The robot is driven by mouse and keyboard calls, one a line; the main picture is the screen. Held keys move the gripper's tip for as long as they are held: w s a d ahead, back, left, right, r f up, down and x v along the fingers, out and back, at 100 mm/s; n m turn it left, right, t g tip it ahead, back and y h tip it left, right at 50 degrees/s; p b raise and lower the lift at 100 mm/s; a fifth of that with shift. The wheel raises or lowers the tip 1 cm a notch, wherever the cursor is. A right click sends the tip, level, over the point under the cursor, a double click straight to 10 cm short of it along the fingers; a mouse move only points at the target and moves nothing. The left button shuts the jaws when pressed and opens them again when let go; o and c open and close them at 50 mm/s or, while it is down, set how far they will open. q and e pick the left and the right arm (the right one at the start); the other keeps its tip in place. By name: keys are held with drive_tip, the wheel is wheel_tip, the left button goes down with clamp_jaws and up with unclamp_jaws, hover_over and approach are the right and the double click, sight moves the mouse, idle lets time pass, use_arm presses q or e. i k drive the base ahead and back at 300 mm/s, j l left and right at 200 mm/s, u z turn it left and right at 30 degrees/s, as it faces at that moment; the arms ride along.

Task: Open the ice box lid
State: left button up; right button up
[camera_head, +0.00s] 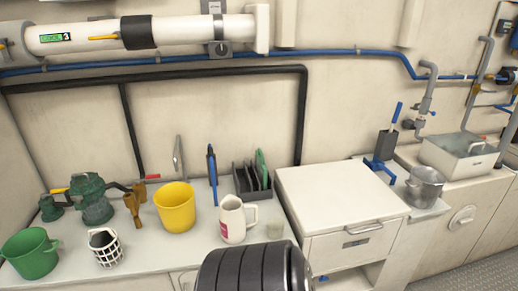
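A white box-shaped unit with a flat, closed top (345,190) stands right of the counter's middle. It has a metal handle and a small label on its front, and looks most like the ice box, though I cannot be sure. Its top lies level, with no visible gap. A smaller white open-looking box (452,160) sits farther right, its inside grey. Neither of my grippers is in view.
On the counter (130,262) stand a yellow bucket (175,209), a green bucket (30,254), a white jug (232,220), a dark rack (252,182) and a white-netted cup (104,247). A metal pot (424,186) stands right of the white unit. A dark rail runs behind.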

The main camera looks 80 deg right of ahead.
sight(325, 199)
drive_tip(key=z, duration=3.65)
